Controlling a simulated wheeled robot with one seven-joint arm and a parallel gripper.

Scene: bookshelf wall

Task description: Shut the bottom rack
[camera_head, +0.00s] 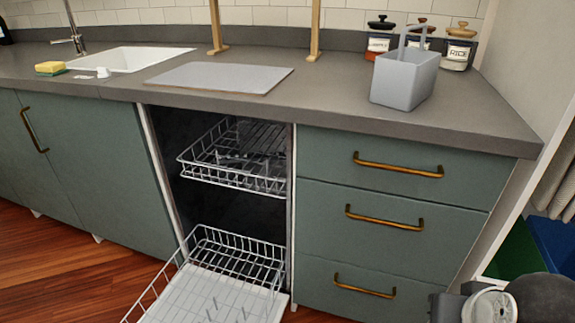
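The bottom rack (238,256) is a white wire basket low in the open dishwasher. It extends out of the opening toward the viewer, and its near end is cut off by the bottom edge of the picture. A pale, gridded surface (205,296) shows within its rim, with a few upright tines; I cannot tell whether this is the rack's floor or the lowered door beneath. My gripper is not in view. Only a grey and black part of my arm shows at the lower right corner, well apart from the rack.
The upper rack (232,183) sticks slightly out above. A drawer cabinet (390,233) with brass handles stands right of the opening, and a closed green cabinet (95,155) stands left. The counter (330,95) holds a grey caddy (403,82) and several jars. Wooden floor (75,270) is clear at left.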

